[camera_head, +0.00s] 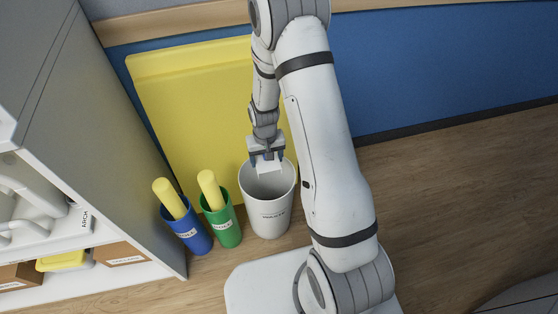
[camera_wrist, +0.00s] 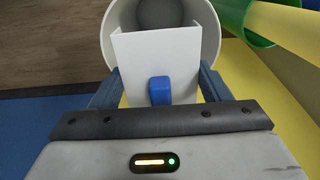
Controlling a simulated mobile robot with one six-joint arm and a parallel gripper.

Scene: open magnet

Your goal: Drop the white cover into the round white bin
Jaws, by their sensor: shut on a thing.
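The round white bin (camera_head: 270,205) stands on the wooden floor in front of a yellow board, with its open top facing up. My gripper (camera_head: 267,160) is over the bin's mouth, pointing down. It is shut on the white cover (camera_head: 269,168), which hangs at the bin's opening. In the wrist view the white cover (camera_wrist: 143,60) lies between the two fingers, with a small blue part (camera_wrist: 160,90) on it. The bin's rim (camera_wrist: 214,35) shows behind the cover there. How deep the cover reaches into the bin I cannot tell.
A blue holder (camera_head: 188,232) and a green holder (camera_head: 222,225), each with a yellow roll in it, stand left of the bin. A grey-white shelf (camera_head: 90,150) is at the left. The yellow board (camera_head: 190,110) leans on the blue wall. Floor at the right is clear.

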